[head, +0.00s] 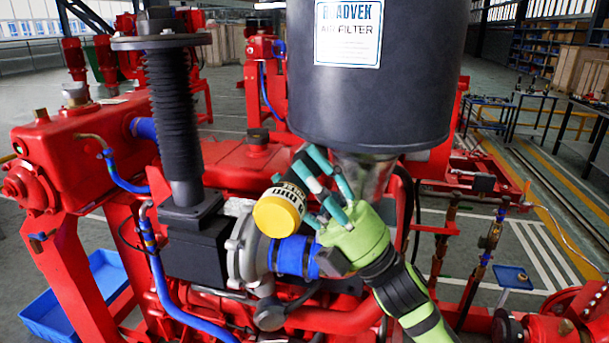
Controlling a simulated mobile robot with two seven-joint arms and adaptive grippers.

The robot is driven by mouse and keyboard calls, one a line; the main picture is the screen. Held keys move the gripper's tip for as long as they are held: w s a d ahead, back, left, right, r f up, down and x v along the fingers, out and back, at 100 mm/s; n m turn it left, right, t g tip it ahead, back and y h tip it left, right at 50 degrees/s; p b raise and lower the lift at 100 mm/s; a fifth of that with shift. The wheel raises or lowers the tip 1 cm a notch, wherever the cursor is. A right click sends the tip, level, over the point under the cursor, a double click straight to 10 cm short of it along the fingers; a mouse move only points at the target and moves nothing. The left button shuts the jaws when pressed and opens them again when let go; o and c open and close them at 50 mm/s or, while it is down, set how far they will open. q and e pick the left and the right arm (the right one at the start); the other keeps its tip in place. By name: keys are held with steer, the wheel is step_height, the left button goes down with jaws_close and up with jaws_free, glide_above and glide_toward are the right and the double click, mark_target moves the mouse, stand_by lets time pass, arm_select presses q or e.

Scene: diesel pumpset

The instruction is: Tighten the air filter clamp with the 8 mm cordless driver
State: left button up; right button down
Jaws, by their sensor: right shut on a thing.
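The air filter (375,100) is a large black cylinder with a white label, upright at the top centre. A grey metallic neck (372,172) shows under it, partly hidden by my right gripper. My right gripper (318,185) has a green body and teal fingers and comes in from the lower right. It is shut on the driver (281,209), a black and yellow tool with a round yellow end toward the camera. The driver is tilted, below and left of the filter's bottom edge. Its tip is hidden, and I cannot make out the clamp. My left gripper is out of view.
The red engine (255,160) fills the middle. A black ribbed pipe (172,115) stands upright on the left. A blue hose (290,256) joins a grey housing just below the driver. A blue bin (75,303) lies on the floor at lower left.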

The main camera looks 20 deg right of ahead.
mark_target(296, 195)
steer(key=shift+w+d, duration=0.1)
stand_by(0.3)
steer(key=shift+s+a+f, duration=0.1)
steer(key=shift+s+a, duration=0.35)
steer(key=shift+s, duration=0.15)
steer(key=shift+s+a, duration=0.5)
steer(key=shift+s, duration=0.25)
steer(key=shift+s+a, duration=0.45)
steer(key=shift+s, duration=0.3)
